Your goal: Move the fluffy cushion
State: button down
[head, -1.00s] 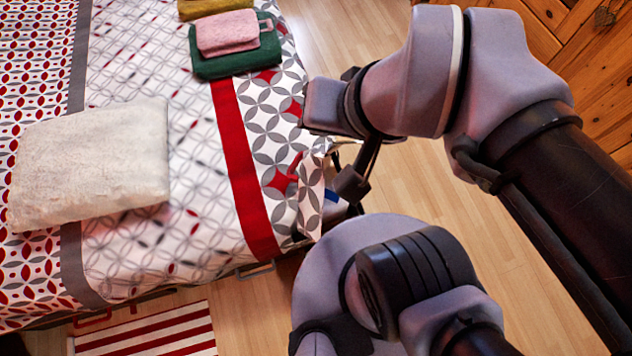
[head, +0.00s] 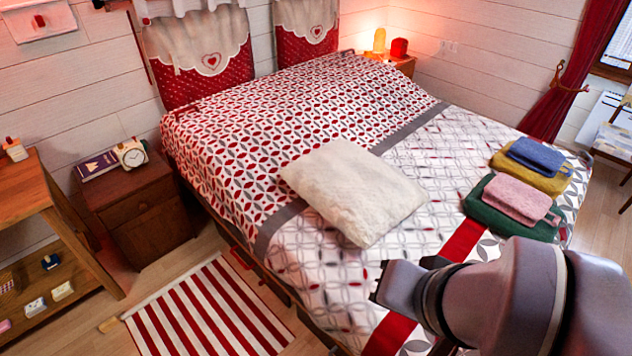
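The fluffy cushion (head: 352,192) is cream-white and lies flat on the patterned bed (head: 275,120), near the grey stripe across the cover. Nothing touches it. My arm comes in at the lower right, and its end (head: 402,290) is over the red stripe of the bed, just below and right of the cushion in the picture. The fingers are not clearly seen, so I cannot tell whether the gripper is open or shut.
Folded towels in green (head: 487,222), pink (head: 517,197), yellow (head: 540,178) and blue (head: 536,154) lie right of the cushion. A nightstand (head: 150,222) with a clock (head: 131,153), a wooden shelf (head: 30,195) and a striped rug (head: 212,312) are at the left.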

aim_at(363, 196)
jog(key=j+z, duration=0.35)
jog(key=j, duration=1.05)
jog(key=i+j+z, duration=0.1)
jog(key=i+j, duration=0.3)
jog(key=j, duration=0.25)
jog(key=i+j+z, duration=0.25)
jog(key=j, duration=0.4)
jog(key=i+j+z, duration=0.1)
jog(key=i+j, duration=0.35)
jog(key=j, duration=0.3)
jog(key=i+j+z, duration=0.15)
jog(key=j, duration=0.2)
jog(key=i+j+z, duration=0.1)
jog(key=j, duration=0.3)
jog(key=i+j+z, duration=0.1)
jog(key=i+j, duration=0.1)
jog(key=i, duration=0.05)
